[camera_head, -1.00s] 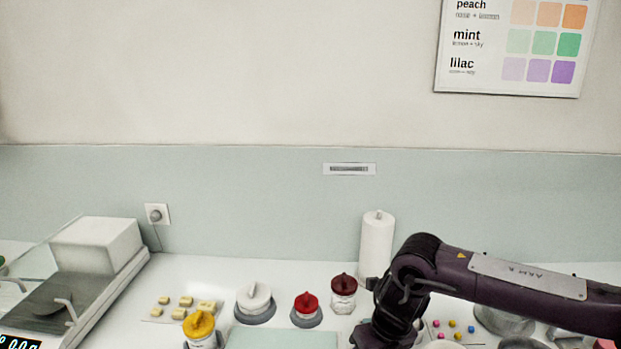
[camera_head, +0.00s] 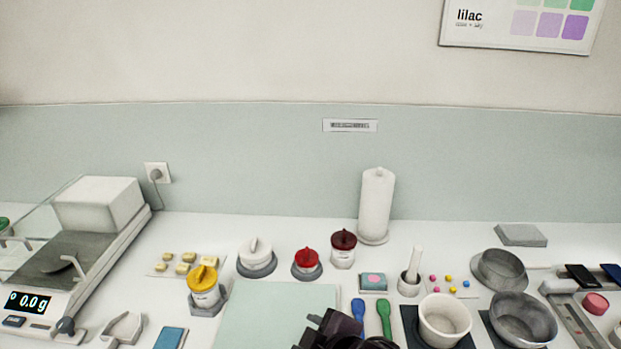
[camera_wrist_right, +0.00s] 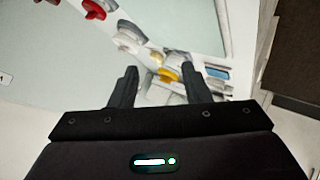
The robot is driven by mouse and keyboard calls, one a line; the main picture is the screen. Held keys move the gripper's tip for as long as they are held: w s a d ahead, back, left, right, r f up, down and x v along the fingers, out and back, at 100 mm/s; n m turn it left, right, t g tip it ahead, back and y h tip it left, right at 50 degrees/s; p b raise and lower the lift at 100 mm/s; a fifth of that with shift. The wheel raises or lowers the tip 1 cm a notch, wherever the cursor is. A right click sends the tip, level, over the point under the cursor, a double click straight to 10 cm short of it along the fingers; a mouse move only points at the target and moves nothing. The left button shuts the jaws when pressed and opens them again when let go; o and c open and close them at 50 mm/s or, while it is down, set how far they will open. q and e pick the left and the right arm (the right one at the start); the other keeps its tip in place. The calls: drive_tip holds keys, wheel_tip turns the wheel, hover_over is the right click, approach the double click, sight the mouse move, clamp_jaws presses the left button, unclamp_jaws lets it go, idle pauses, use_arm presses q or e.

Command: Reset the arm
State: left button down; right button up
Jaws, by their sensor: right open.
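My right arm shows at the bottom centre of the head view as a dark purple-black part at the front edge; its fingers are not visible there. In the right wrist view my right gripper (camera_wrist_right: 158,85) has two black fingers spread apart with nothing between them. Beyond the fingers lie the counter and a yellow-lidded jar (camera_wrist_right: 168,74), apart from the gripper. My left gripper is in neither view.
A pale mat (camera_head: 270,315) has bare room.

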drive_tip(key=s+d+f+m+g+h, duration=0.3)
drive_tip(key=s+d+f+m, duration=0.25)
drive_tip(key=d, duration=0.45)
drive_tip(key=s+d+f+m+g+h, duration=0.2)
drive_tip(key=s+d+f+m, duration=0.2)
drive_tip(key=s+d+m, duration=0.4)
wheel_tip(320, 180, down, 30)
drive_tip(key=d+n+g+b, duration=0.2)
drive_tip(key=s+d+f+g, duration=0.1)
drive_tip(key=s+d+f, duration=0.2)
drive_tip(key=s+f, duration=1.7)
drive_tip(key=shift+s+f+b, duration=0.4)
drive_tip(key=shift+f+b, duration=0.05)
drive_tip(key=shift+d, duration=0.1)
